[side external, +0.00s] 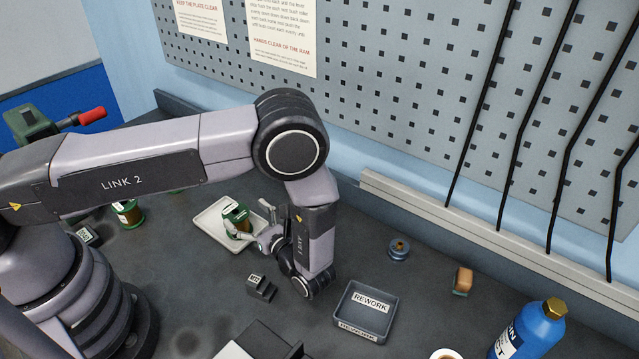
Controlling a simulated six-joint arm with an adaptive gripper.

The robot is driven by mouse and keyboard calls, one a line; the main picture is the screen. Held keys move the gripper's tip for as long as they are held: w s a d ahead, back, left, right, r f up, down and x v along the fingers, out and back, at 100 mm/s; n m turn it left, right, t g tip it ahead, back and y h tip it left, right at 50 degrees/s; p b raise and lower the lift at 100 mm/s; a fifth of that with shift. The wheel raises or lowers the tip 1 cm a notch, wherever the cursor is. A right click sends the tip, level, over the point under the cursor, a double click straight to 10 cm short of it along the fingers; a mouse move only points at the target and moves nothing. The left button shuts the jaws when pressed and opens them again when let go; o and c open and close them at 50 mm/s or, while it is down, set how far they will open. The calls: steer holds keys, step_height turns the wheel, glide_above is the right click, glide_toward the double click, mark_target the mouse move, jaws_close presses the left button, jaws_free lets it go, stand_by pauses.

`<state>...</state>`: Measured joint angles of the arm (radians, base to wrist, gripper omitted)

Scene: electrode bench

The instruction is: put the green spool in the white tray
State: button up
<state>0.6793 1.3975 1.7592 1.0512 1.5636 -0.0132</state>
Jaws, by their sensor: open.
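A green spool (237,219) with a pale label is at the white tray (206,226), over its right part. It seems to sit in the tray, but its underside is hidden. My gripper (252,220) is open, its fingers just right of this spool, one on the far side and one on the near side. I cannot tell whether a finger touches it. A second green spool-like item (130,215) with a white label stands on the bench left of the tray, partly behind my arm.
A grey REWORK tray (378,325) and a small dark block (261,288) are in front. A blue spool (399,251), a brown block (463,281), a blue bottle (524,335) and a cup (445,354) are to the right. The bench left of the dark block is clear.

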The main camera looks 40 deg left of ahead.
steer(key=s+a+r+n+g+h, duration=0.25)
steer(key=r+n+h, duration=0.2)
steer(key=r, duration=0.65)
steer(key=s+a+r+n+g+h, duration=0.2)
steer(key=r+n+g+h, duration=0.3)
steer(key=r, duration=0.5)
steer(key=s+r+n+t+h, duration=0.8)
steer(key=s+r+n+t, duration=0.2)
steer(key=s+r, duration=0.3)
steer(key=shift+s+a, duration=0.15)
steer(key=shift+a, duration=0.1)
